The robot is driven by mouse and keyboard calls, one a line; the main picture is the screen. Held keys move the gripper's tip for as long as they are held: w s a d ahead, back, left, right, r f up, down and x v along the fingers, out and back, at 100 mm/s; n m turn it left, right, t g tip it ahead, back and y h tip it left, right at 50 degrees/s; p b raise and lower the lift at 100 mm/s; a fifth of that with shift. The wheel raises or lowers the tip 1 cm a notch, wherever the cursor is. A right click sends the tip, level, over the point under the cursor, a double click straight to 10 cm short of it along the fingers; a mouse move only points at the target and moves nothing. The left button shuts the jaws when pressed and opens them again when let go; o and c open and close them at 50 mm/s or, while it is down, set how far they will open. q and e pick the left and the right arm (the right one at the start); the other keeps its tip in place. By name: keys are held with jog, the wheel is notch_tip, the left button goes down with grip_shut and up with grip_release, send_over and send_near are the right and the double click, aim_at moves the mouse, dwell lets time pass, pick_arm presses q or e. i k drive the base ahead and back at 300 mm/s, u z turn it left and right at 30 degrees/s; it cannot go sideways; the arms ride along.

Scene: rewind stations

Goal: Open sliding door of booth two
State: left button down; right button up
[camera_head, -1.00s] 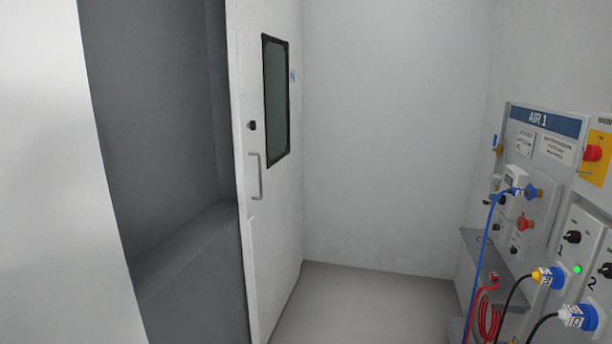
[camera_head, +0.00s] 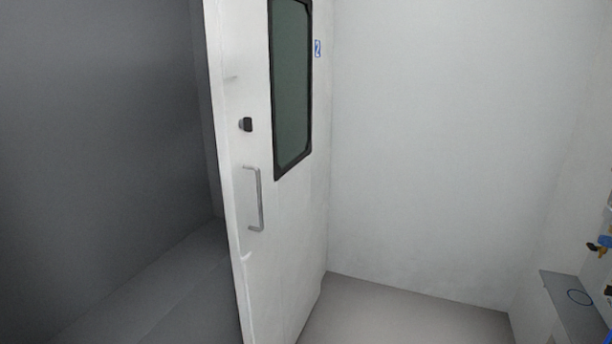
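The white sliding door (camera_head: 255,275) of booth two stands left of centre in the head view, seen at a slant. It has a tall dark window (camera_head: 290,90), a metal bar handle (camera_head: 256,198) and a small black lock knob (camera_head: 246,124) above the handle. A blue number 2 sign (camera_head: 317,48) is on the white surface right of the window. A wide dark opening (camera_head: 110,150) shows to the left of the door's edge, with grey floor inside. Neither gripper is in view.
A bare white wall (camera_head: 440,140) and clear grey floor (camera_head: 400,310) lie to the right of the door. At the right edge a grey ledge (camera_head: 575,305) and part of a panel with fittings (camera_head: 606,242) stick out.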

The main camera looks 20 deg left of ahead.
aim_at(266, 59)
jog(key=u, duration=0.7)
jog(key=i, duration=1.3)
jog(key=u, duration=0.95)
